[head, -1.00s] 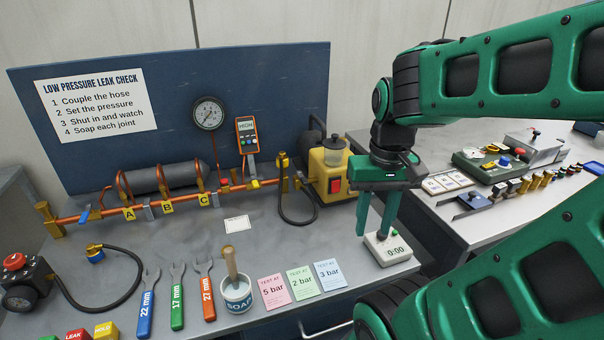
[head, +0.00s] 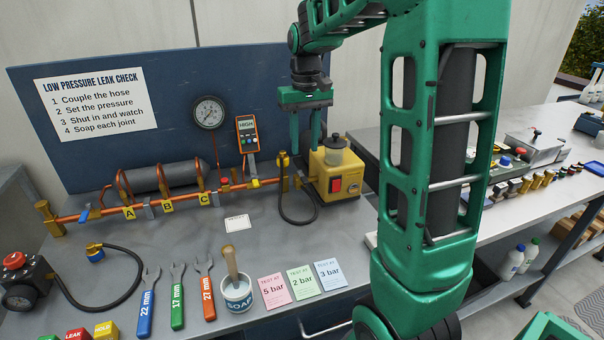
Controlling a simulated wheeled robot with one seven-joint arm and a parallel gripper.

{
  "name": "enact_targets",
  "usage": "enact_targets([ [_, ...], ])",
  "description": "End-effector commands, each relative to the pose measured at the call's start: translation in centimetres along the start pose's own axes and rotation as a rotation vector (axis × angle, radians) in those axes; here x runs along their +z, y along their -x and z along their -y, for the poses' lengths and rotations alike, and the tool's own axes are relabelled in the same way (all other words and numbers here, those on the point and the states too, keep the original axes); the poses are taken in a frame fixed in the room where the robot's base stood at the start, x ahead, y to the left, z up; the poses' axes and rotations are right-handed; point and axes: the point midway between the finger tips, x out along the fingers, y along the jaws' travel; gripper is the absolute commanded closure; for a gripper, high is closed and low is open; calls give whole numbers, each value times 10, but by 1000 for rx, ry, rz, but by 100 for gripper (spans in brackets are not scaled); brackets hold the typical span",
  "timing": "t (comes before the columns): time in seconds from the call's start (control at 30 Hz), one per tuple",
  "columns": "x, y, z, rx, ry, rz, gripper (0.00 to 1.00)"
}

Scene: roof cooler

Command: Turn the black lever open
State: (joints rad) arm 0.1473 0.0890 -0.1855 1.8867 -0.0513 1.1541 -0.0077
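I cannot clearly make out a black lever in the head view. The orange pipe (head: 160,207) runs along the bench with a blue lever (head: 84,214) at its left end. At its right end are brass fittings and an upright yellow hose end (head: 283,161) on a black hose (head: 282,205). My gripper (head: 305,147) points down over this right end, beside the yellow pump (head: 338,174). Its two green fingers are apart with nothing seen between them. Whether they touch anything is unclear; the fingers hide part of the area behind them.
A gauge (head: 209,113) and an orange meter (head: 247,132) stand left of my gripper. The soap pot (head: 236,293), wrenches and test cards lie at the bench front. My arm covers the bench's right end. A second table (head: 520,218) is at right.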

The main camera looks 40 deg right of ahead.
Motion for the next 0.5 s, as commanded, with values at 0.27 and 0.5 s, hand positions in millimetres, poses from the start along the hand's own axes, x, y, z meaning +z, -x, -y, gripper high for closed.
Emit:
enact_targets([
  [0.27,2,-49,-1,0,-2,6,67],
  [0.5,2,-83,-1,0,-2,3,67],
])
